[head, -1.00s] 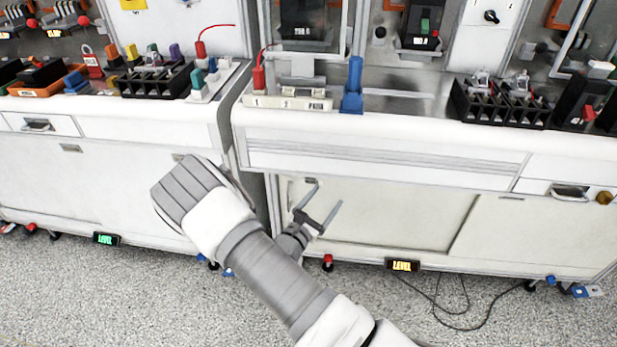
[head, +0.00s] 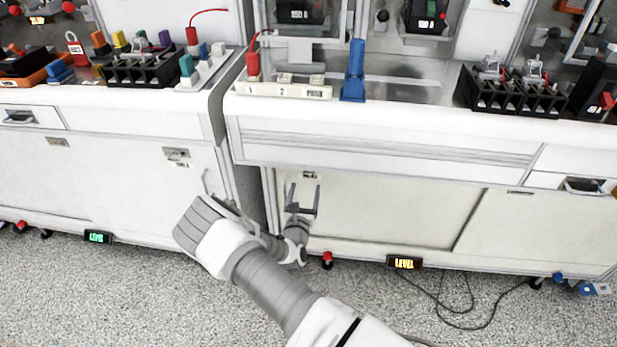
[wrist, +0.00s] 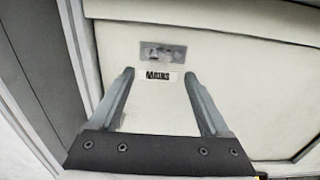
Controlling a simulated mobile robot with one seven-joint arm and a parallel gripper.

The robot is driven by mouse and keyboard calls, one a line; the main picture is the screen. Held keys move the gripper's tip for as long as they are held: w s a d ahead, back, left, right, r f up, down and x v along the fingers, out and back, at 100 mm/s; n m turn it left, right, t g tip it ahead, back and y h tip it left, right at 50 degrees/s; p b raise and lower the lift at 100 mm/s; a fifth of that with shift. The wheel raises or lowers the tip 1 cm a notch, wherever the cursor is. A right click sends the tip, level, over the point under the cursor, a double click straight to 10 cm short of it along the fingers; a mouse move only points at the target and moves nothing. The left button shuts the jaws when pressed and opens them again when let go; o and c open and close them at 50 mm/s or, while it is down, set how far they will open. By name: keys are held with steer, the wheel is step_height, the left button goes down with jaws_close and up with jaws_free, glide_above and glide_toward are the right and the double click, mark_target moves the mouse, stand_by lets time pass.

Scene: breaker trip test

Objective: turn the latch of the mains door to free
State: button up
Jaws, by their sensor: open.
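The mains door (head: 390,218) is the pale panel at the left of the right-hand bench's lower cabinet. Its small grey latch plate (wrist: 163,53) shows in the wrist view above a label reading "MAINS" (wrist: 158,76); which way the latch is turned is too blurred to tell. The latch plate also shows small in the head view (head: 309,175). My gripper (head: 304,186) is open and empty in front of the door's upper left part. In the wrist view, my gripper's fingertips (wrist: 158,73) lie either side of the label, just below the plate. I see no contact with the latch.
A left cabinet door (head: 110,185) has its own latch plate (head: 176,155). A dark gap (head: 250,200) separates the benches. On the right-hand worktop stand a blue upright block (head: 354,75) and a black terminal block (head: 510,95). A black cable (head: 468,318) lies on the floor.

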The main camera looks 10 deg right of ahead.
steer(key=b+x, duration=0.2)
steer(key=x, duration=0.6)
steer(key=shift+w, duration=0.1)
steer(key=shift+c, duration=0.2)
jaws_close()
steer(key=shift+m+p, duration=0.4)
steer(key=shift+p, duration=0.05)
steer(key=m+p, duration=0.5)
steer(key=m, duration=1.2)
